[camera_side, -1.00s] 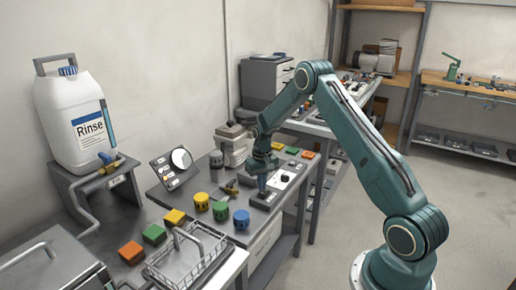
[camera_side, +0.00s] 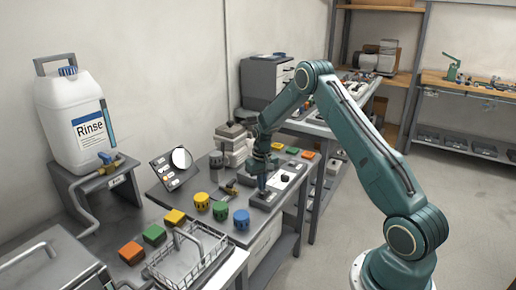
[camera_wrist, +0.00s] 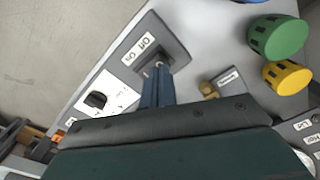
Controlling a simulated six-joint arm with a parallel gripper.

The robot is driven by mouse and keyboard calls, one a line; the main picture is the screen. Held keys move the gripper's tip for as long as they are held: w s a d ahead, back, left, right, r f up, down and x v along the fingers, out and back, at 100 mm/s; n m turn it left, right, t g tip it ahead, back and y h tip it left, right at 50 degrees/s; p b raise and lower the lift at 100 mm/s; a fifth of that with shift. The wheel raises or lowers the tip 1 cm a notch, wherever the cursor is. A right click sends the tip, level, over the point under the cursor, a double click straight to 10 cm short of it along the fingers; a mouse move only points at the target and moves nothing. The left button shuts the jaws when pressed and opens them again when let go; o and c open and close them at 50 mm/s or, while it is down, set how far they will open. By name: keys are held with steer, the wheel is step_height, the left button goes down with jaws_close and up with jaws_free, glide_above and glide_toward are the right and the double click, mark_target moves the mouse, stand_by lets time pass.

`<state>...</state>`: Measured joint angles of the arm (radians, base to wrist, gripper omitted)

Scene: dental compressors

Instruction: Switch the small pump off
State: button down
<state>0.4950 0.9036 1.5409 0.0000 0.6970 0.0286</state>
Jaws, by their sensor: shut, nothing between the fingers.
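A dark grey switch box (camera_wrist: 170,36) with an "Off / On" label (camera_wrist: 140,49) lies under my fingertips in the wrist view. In the side view the switch box (camera_side: 264,200) is at the bench's right edge, below my gripper (camera_side: 262,190). My gripper (camera_wrist: 158,70) is shut and empty, its blue fingers pointing down at the box's lower part. The fingers hide part of the switch, so its position and any contact cannot be told. A beige-grey machine (camera_side: 230,140), possibly the small pump, stands behind my gripper, partly hidden by the arm.
A white panel with a black knob (camera_wrist: 96,100) lies beside the switch box. A brass valve (camera_wrist: 208,89) is on the other side. Green (camera_wrist: 278,37) and yellow (camera_wrist: 287,77) round pieces stand nearby. A wire basket (camera_side: 188,258) and a Rinse jug (camera_side: 78,120) are to the left.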

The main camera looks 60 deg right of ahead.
mark_target(262, 193)
steer(key=shift+f, duration=1)
stand_by(1.4)
steer(key=shift+r, duration=0.1)
steer(key=shift+r, duration=3.45)
